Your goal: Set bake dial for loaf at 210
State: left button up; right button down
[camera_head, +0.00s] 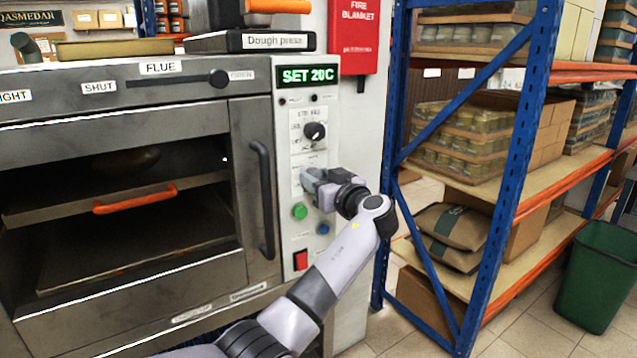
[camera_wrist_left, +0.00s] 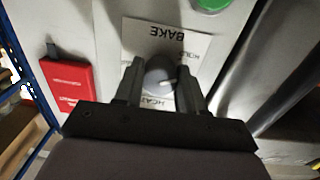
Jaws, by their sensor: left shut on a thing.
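The bake dial (camera_wrist_left: 158,76) is a round grey knob with a pale pointer mark. It sits on a white plate lettered BAKE (camera_wrist_left: 168,38), which is upside down in the left wrist view. My left gripper (camera_wrist_left: 160,88) is shut on the dial, one finger on each side. In the head view my left gripper (camera_head: 312,182) hides the dial and much of its plate on the oven's control panel (camera_head: 290,245). The green display (camera_head: 309,75) above reads SET 20C. The plate's smaller lettering is partly covered. My right gripper is not in view.
Another black dial (camera_head: 314,131) is above my gripper, and a green button (camera_head: 299,211), blue button (camera_head: 323,229) and red switch (camera_head: 301,260) are below. The oven handle (camera_head: 262,200) stands out close on the left. A blue-framed rack (camera_head: 512,165) stands to the right.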

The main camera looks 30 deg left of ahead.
pick_arm(q)
jog(key=m+p, duration=0.1)
jog(key=m, duration=1.5)
jog(key=shift+g, duration=0.4)
jog(key=m, duration=0.8)
jog(key=shift+m, duration=0.3)
jog(key=m, duration=1)
jog(key=shift+y, duration=0.3)
jog(key=m, duration=0.4)
jog(key=shift+m, duration=0.7)
